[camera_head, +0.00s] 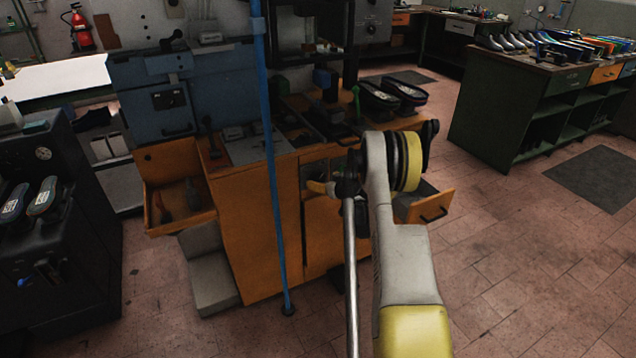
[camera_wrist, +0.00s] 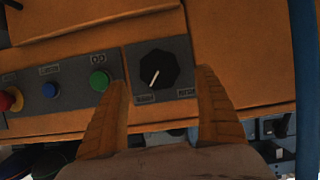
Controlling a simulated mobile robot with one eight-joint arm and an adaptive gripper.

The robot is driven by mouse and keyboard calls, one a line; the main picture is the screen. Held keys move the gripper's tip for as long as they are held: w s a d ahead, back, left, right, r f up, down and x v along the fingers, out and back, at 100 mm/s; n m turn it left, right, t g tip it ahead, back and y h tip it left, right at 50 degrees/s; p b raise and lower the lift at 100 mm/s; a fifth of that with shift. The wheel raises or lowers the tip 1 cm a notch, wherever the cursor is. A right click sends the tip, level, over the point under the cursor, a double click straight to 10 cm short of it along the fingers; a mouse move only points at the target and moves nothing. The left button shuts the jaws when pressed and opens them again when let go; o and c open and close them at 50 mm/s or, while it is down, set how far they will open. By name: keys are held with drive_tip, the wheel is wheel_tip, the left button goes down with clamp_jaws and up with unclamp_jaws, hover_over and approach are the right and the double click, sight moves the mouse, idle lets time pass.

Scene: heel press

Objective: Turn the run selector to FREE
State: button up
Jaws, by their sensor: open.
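The run selector (camera_wrist: 158,70) is a black round knob on a grey plate in the wrist view. Its white pointer line slants toward the lower left. Small labels stand below it on the left and right, too small to read surely. My gripper (camera_wrist: 164,78) is open, with one orange finger on each side of the knob. The fingertips appear apart from the knob; I cannot tell their exact depth. In the head view my arm crosses in front of the orange bench (camera_head: 250,230), and I cannot make out the selector there.
Left of the selector, the panel carries a green button (camera_wrist: 99,80), a blue button (camera_wrist: 51,90) and a red button (camera_wrist: 14,100). A blue vertical pole (camera_head: 270,150) stands before the bench. An orange drawer (camera_head: 430,207) is open at right.

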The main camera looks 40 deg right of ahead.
sight(319, 178)
drive_tip(key=b+x, duration=0.1)
drive_tip(key=x, duration=0.4)
drive_tip(key=shift+c, duration=0.4)
drive_tip(key=c, duration=1.1)
drive_tip(key=shift+d+m+y, duration=0.15)
drive_tip(key=shift+m+y, duration=0.25)
drive_tip(key=shift+m, duration=0.2)
drive_tip(key=shift+m+t+y, duration=0.4)
drive_tip(key=shift+m+y, duration=0.3)
drive_tip(key=shift+m, duration=0.3)
drive_tip(key=o, duration=1.2)
